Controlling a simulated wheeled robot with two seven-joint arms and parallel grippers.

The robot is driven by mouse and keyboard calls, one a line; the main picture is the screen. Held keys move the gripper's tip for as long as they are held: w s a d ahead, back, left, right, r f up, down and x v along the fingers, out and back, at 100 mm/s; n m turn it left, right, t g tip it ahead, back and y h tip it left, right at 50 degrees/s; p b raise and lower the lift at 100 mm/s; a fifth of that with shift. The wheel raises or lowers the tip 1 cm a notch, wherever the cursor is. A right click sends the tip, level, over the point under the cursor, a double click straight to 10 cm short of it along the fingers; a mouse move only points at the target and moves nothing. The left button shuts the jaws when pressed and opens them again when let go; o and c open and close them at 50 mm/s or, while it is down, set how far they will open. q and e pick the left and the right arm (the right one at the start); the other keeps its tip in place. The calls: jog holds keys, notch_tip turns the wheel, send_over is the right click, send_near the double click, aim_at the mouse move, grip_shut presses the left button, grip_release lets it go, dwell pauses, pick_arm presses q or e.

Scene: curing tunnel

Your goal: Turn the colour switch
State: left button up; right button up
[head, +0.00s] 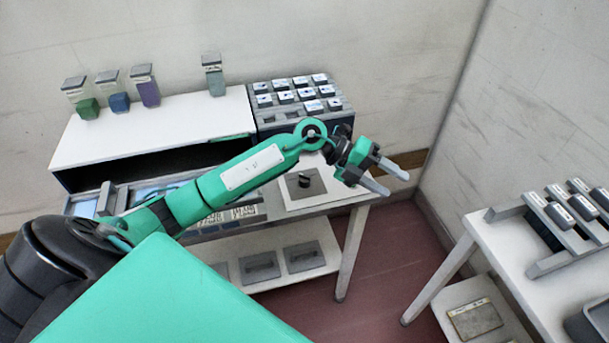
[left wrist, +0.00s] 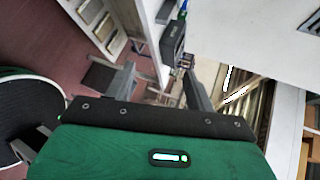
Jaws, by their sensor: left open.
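The switch is a black knob (head: 304,180) on a grey square plate, set on a white panel at the right end of the bench. Which way the knob points is too small to tell. My left gripper (head: 396,183) is open and empty, to the right of the knob and apart from it, out past the bench's right end. Its two fingers also show spread in the left wrist view (left wrist: 158,72), with nothing between them. I cannot pick out the knob in the left wrist view. My right gripper is not in view.
A white cabinet (head: 150,128) carries several jars with coloured contents. A rack (head: 262,116) of labelled blocks stands behind the knob. A second white table (head: 497,238) with a grey rack is at the right. Red floor (head: 375,265) lies clear between them.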

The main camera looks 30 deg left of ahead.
pick_arm(q)
jog(key=w+a+f+g+y, duration=0.25)
jog(key=a+y, duration=0.45)
jog(key=a, duration=0.5)
jog(key=n+y, duration=0.2)
jog(key=y, duration=0.4)
send_near(304, 175)
jog(key=f+p, duration=0.1)
jog(key=f, duration=0.4)
jog(key=f+p, duration=0.2)
jog(key=f, duration=0.3)
jog(key=shift+w+d, duration=0.1)
jog(key=shift+w, duration=0.1)
jog(key=c, duration=0.9)
